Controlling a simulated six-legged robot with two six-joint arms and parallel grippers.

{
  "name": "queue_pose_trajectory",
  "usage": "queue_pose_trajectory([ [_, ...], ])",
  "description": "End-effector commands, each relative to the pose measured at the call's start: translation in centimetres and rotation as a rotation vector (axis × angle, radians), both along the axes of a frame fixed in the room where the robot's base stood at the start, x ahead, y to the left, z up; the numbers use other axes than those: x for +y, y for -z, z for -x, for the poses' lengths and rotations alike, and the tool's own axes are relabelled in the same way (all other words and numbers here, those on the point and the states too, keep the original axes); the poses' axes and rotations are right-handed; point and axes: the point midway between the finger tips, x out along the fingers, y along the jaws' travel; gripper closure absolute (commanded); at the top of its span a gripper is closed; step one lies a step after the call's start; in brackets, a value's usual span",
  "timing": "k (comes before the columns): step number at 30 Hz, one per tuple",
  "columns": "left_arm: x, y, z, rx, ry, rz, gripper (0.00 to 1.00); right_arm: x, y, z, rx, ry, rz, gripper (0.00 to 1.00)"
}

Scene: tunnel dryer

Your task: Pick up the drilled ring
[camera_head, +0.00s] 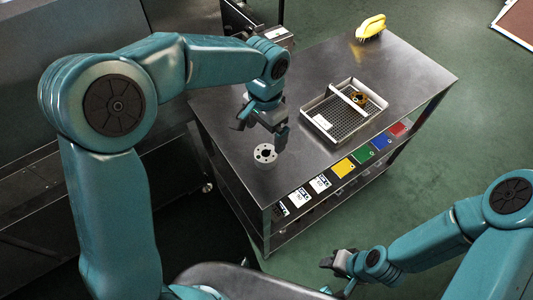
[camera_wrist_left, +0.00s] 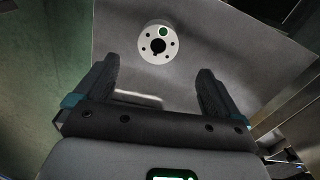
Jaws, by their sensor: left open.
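The drilled ring (camera_head: 266,149) is a pale grey disc with a dark centre hole and several smaller holes around it. It lies flat on the metal table near its left front edge. It also shows in the left wrist view (camera_wrist_left: 149,37), ahead of the fingers, with one bolt hole looking green. My left gripper (camera_head: 260,131) is open and empty, just above and behind the ring in the head view. Its two dark fingers stand wide apart in the left wrist view (camera_wrist_left: 155,76). My right gripper (camera_head: 334,275) is low at the front, off the table; its jaws are unclear.
The metal table (camera_head: 222,118) carries a wire-mesh tray (camera_head: 321,123) with a white divider and a brass-coloured part (camera_head: 377,97). A yellow brush (camera_head: 370,26) lies at the back edge. Coloured cards (camera_head: 344,167) line the front side. The tabletop around the ring is clear.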

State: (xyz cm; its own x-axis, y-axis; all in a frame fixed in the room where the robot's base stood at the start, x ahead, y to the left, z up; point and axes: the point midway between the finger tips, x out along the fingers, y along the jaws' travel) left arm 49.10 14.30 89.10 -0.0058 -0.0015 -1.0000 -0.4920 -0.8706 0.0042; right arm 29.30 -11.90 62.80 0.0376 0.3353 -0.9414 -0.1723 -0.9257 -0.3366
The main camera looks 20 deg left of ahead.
Motion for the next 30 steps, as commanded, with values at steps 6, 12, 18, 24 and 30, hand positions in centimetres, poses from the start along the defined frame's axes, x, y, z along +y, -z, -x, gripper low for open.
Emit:
queue_pose_trajectory([
  [6,0.0,3.7,0.1,0.001,-0.001,0.0,0.03,0.0,0.3,0.0,0.001,0.0,0.0,0.57],
  [12,0.0,5.4,-0.1,0.003,0.001,-0.001,0.03,0.0,0.3,0.0,0.0,0.0,0.0,0.57],
  [18,0.0,8.6,-0.3,0.002,0.0,0.0,0.03,0.0,0.3,0.0,0.0,0.0,0.0,0.57],
  [24,0.0,9.4,-0.5,-0.001,0.0,0.0,0.03,0.0,0.3,0.0,0.0,0.0,0.0,0.57],
  [30,0.0,9.4,-0.5,-0.001,0.0,0.0,0.26,0.0,0.3,0.0,0.0,0.0,0.0,0.57],
])
